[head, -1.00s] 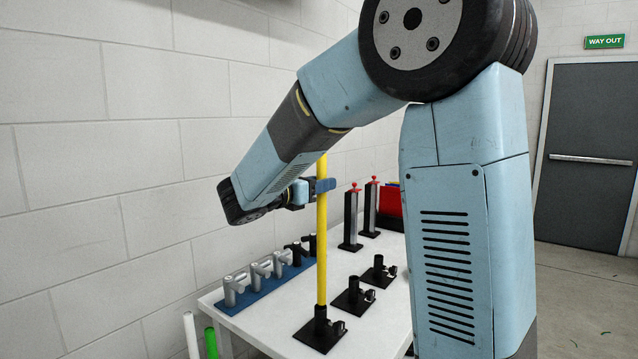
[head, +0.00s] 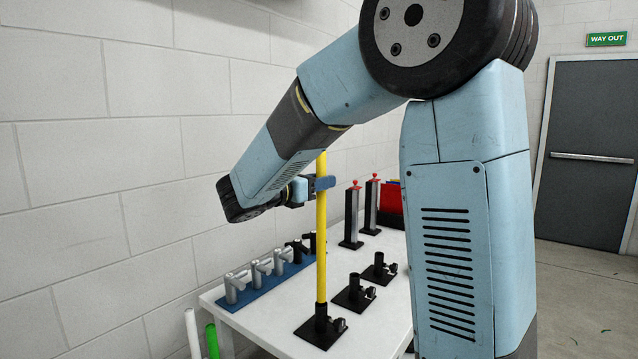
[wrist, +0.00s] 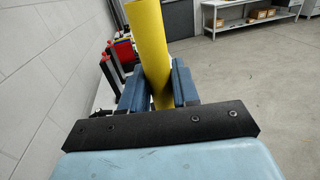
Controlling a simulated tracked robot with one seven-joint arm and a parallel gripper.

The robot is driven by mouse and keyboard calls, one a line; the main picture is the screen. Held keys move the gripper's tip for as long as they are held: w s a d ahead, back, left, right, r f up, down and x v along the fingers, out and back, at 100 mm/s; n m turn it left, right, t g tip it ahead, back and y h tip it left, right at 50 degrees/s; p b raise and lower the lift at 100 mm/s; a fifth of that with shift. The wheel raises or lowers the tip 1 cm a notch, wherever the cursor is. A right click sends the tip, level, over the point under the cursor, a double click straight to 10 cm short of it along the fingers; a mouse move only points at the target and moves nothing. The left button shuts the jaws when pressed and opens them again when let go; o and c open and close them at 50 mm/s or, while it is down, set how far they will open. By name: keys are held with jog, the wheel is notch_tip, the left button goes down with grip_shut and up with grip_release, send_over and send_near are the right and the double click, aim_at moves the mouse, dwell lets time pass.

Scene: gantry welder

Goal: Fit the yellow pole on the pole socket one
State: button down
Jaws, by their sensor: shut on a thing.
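The yellow pole (head: 321,230) stands upright over the white table in the head view. Its lower end meets the nearest black pole socket (head: 320,328); whether it is inside the socket or just on its rim I cannot tell. My gripper (head: 318,184) is shut on the upper part of the pole. In the wrist view the pole (wrist: 150,45) runs between the two blue fingers of my gripper (wrist: 159,88). The top of the pole is hidden behind my arm in the head view.
Two more black sockets (head: 354,293) (head: 379,268) stand behind the first on the white table (head: 285,312). A blue rack (head: 268,290) with grey and black fittings lies left. Two posts with red tops (head: 351,215) stand farther back. White and green poles (head: 212,341) stand at the table's left.

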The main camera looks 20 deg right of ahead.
aim_at(318, 218)
jog(key=shift+f, duration=0.15)
notch_tip(318, 218, down, 9)
dwell(2.4)
jog(key=c, duration=0.8)
grip_release()
jog(key=shift+o, duration=0.2)
jog(key=v, duration=1.3)
jog(key=s+d+m+g+y, duration=0.55)
jog(key=s+d+m, duration=0.25)
jog(key=s+d, duration=0.3)
jog(key=s+m+t+y, duration=0.3)
jog(key=s+m+y, duration=0.8)
jog(key=m, duration=0.4)
jog(key=shift+s+d, duration=0.3)
jog(key=shift+d, duration=0.15)
